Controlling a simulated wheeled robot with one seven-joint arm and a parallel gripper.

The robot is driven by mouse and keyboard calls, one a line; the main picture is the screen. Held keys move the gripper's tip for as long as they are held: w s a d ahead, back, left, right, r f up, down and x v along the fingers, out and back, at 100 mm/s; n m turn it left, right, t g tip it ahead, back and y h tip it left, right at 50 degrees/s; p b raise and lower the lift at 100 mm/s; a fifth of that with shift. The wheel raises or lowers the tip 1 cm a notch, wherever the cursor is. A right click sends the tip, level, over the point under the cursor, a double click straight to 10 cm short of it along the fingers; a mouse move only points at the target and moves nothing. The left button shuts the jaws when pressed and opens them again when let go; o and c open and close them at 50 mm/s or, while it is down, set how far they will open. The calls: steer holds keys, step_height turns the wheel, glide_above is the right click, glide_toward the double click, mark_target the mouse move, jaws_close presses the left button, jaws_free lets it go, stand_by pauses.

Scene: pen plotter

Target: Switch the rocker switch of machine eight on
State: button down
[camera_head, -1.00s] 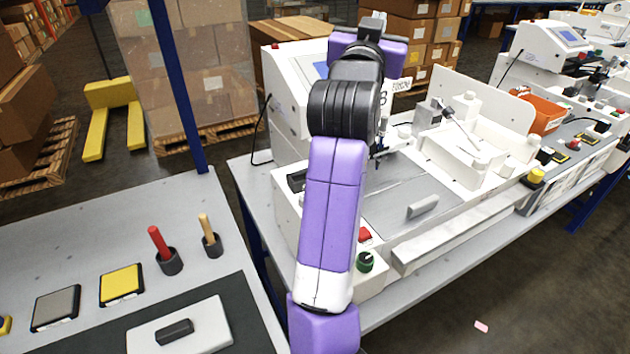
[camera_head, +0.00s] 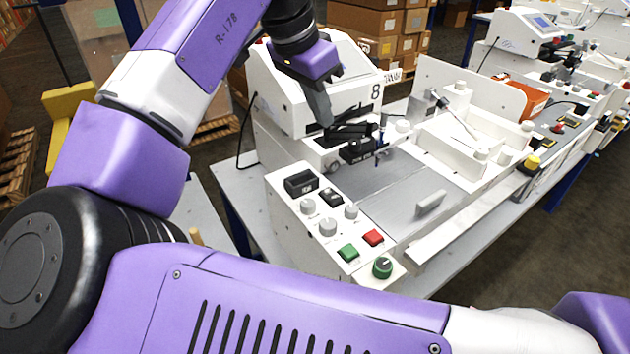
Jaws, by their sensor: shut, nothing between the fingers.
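Machine eight (camera_head: 290,95) is a white pen plotter with an "8" on its side, standing on a grey table. Its control panel, at the front left, is in full view. A small black rocker switch (camera_head: 331,197) sits among the grey knobs; which way it is tipped is too small to tell. My gripper (camera_head: 324,120) is shut and empty. It points down in front of the machine's housing, behind and above the panel, apart from the switch. Its tips are hard to tell from the dark pen carriage (camera_head: 362,150) behind.
Beside the switch are a black display block (camera_head: 301,182), a green button (camera_head: 348,252), a red button (camera_head: 373,237) and a green-and-black knob (camera_head: 382,267). A grey handle (camera_head: 431,204) stands on the plotter bed. An orange bin (camera_head: 528,97) is farther right.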

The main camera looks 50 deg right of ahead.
mark_target(337, 197)
steer(key=a, duration=0.1)
steer(key=s+a+y, duration=0.1)
steer(key=a+g, duration=0.1)
steer(key=shift+s+f+m, duration=0.25)
steer(key=shift+f+m, duration=0.1)
steer(key=shift+m, duration=0.05)
steer(key=x, duration=0.4)
steer(key=a+x, duration=0.1)
steer(key=x, duration=0.8)
steer(key=shift+a+f, duration=0.2)
steer(key=shift+f, duration=0.05)
steer(key=shift+s+f, duration=0.1)
steer(key=shift+f, duration=0.3)
